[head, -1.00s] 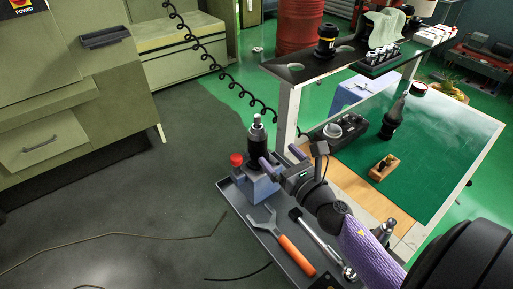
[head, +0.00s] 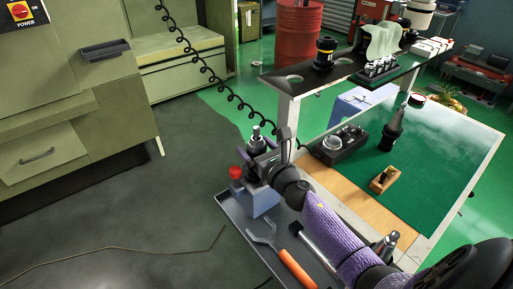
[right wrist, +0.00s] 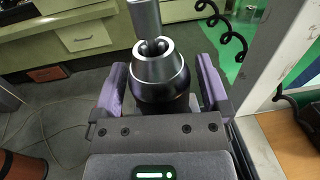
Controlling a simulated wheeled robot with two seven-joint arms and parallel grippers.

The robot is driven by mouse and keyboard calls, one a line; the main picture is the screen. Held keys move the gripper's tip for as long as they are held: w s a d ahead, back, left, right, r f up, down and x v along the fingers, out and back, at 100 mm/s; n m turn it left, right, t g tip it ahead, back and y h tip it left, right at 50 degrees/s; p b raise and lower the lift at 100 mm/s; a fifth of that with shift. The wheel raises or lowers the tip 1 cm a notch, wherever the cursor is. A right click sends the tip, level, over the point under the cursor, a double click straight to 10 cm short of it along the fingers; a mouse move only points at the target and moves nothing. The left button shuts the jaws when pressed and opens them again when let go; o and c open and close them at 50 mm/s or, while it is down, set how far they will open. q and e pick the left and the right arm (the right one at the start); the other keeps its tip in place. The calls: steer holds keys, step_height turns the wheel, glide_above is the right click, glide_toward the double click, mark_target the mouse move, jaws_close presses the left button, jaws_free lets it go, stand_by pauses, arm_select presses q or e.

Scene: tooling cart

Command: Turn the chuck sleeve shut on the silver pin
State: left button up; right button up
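The chuck (head: 257,146) stands upright in a blue-grey holder block (head: 263,203) at the tray's far end. In the right wrist view its silver nose ring (right wrist: 158,66) sits above the dark sleeve (right wrist: 160,97). The silver pin (right wrist: 146,20) rises from the chuck's mouth; its tip (head: 256,131) also shows in the head view. My right gripper (right wrist: 162,82) has its purple fingers on both sides of the chuck, with narrow gaps visible, so it looks open around it. The gripper's palm hides the sleeve's lower part. My left gripper is out of view.
A red knob (head: 235,172) stands beside the block. An orange-handled wrench (head: 275,250) lies in the grey tray (head: 237,212). The green-topped bench (head: 440,160), with a black tool holder (head: 392,130), and a black shelf (head: 300,80) stand right. A coiled cable hangs behind.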

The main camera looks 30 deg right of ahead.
steer(key=c, duration=0.7)
steer(key=shift+c, duration=1.7)
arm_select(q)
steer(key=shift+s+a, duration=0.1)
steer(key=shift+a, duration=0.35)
arm_select(e)
steer(key=shift+h, duration=0.3)
steer(key=m+h, duration=0.2)
steer(key=h, duration=0.1)
steer(key=m+g+h, duration=0.2)
steer(key=m+h, duration=0.1)
steer(key=h, duration=0.2)
steer(key=shift+f+m, duration=0.1)
steer(key=shift+m, duration=0.3)
steer(key=m+g+h+b, duration=0.1)
steer(key=m+g+h, duration=0.1)
steer(key=shift+h, duration=0.3)
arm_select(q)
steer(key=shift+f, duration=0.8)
arm_select(e)
steer(key=shift+m+g+h, duration=0.8)
steer(key=shift+g+h, duration=0.1)
steer(key=shift+g, duration=0.1)
